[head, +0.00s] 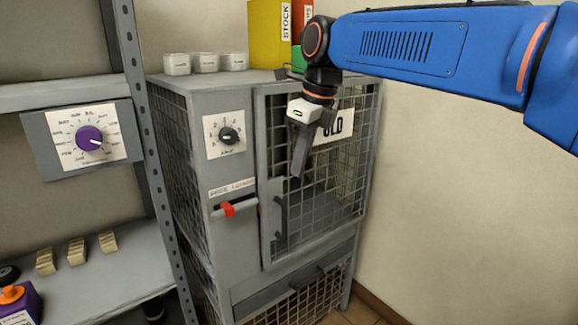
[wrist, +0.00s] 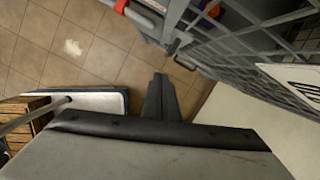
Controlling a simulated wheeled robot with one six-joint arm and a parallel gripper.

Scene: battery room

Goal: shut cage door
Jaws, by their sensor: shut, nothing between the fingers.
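The cage door (head: 262,150) is a grey-framed wire mesh panel on the front of a grey cabinet (head: 235,250). A dark bar handle (head: 279,217) is on its left side; the handle also shows in the wrist view (wrist: 180,58). I cannot tell whether the door sits flush with the frame. A red latch lever (head: 228,209) is on the panel left of the door. My gripper (head: 298,172) is shut and empty, pointing down in front of the door's upper half, above the handle. In the wrist view its fingers (wrist: 160,82) are together, with door mesh to the right.
A dial (head: 228,135) is above the latch. A shelf unit (head: 140,110) with a purple knob (head: 88,138) is at left. A plain wall (head: 450,180) is at right. Tiled floor (wrist: 90,50) shows below my gripper.

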